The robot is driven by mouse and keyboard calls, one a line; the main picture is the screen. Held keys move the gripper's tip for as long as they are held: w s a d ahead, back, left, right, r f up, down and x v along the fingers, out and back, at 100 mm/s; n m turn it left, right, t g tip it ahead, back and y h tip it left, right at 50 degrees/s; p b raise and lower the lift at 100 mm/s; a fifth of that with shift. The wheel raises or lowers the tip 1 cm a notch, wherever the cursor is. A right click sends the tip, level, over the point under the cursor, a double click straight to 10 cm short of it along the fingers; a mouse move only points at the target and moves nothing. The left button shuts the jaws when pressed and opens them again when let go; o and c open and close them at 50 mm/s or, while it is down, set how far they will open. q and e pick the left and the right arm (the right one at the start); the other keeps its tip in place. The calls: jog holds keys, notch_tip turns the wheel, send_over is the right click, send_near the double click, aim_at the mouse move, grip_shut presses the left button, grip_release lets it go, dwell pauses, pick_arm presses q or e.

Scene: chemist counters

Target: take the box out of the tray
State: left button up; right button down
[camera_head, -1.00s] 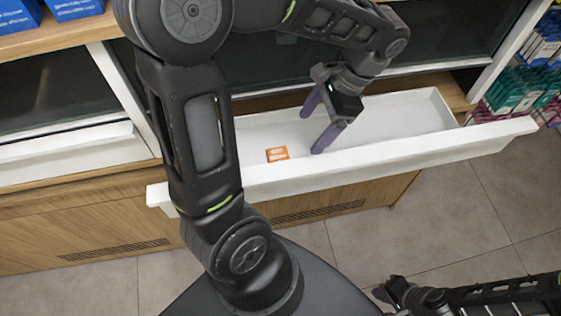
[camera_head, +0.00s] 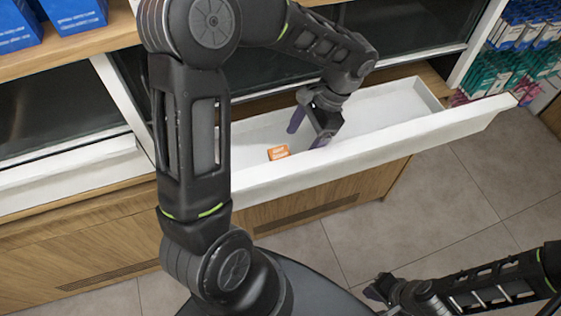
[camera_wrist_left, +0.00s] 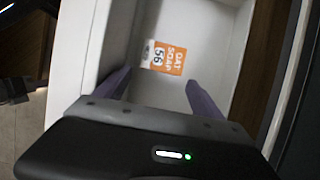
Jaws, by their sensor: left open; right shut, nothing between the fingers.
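A small orange box (camera_head: 278,153) lies in the white tray (camera_head: 420,124), a long pulled-out drawer, near its left part. In the left wrist view the box (camera_wrist_left: 164,57) shows an orange and white label reading "OAT SOAP 56". My left gripper (camera_head: 308,132) is open and empty, its purple fingers low over the tray just right of the box. In the wrist view its fingers (camera_wrist_left: 158,88) stand apart, with the box ahead of them, beyond the tips. My right gripper (camera_head: 376,292) is low at the lower right, away from the tray, and its fingers are small in view.
Blue boxes (camera_head: 78,14) stand on a wooden shelf at the upper left. Green and blue packs (camera_head: 515,65) fill a rack at the right. The counter (camera_head: 110,235) lies below the tray. Grey tiled floor (camera_head: 440,190) is free in front.

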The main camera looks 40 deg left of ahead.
pick_arm(q)
jog(key=shift+f, duration=0.1)
jog(key=shift+x, duration=2.5)
jog(key=shift+a, duration=0.1)
jog(key=shift+c, duration=0.4)
jog(key=c, duration=1)
jog(key=shift+o, duration=0.2)
jog(key=shift+r, duration=0.2)
